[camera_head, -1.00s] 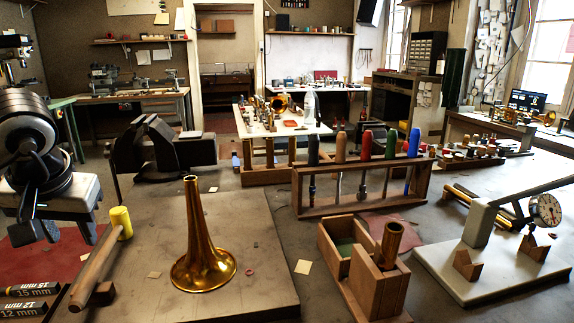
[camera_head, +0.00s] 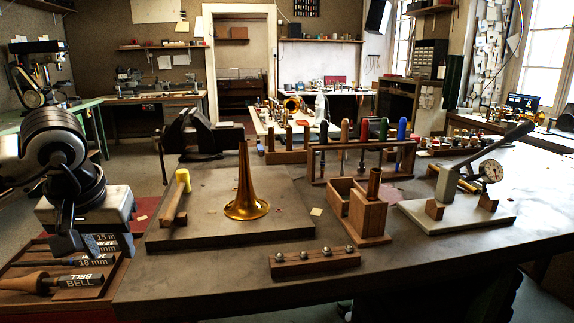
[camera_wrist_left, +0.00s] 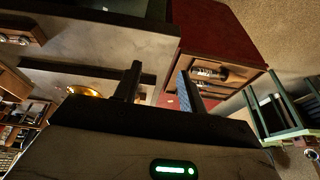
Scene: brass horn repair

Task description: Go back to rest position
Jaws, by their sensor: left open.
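My left arm comes in at the left of the head view, and its gripper (camera_head: 78,244) hangs above the rack of labelled mandrels (camera_head: 20,290). In the left wrist view the two dark fingers (camera_wrist_left: 160,88) stand apart with nothing between them. The brass bell (camera_head: 245,190) stands upright, flared end down, on the grey board (camera_head: 215,222) to the right of the gripper. My right gripper does not show.
A wooden block with several steel balls (camera_head: 314,262) lies near the bench's front edge. A wooden box (camera_head: 362,212), a rack of handled tools (camera_head: 318,160) and a dial gauge (camera_head: 491,171) on a stand are farther right. A black vise (camera_head: 205,135) stands behind the board.

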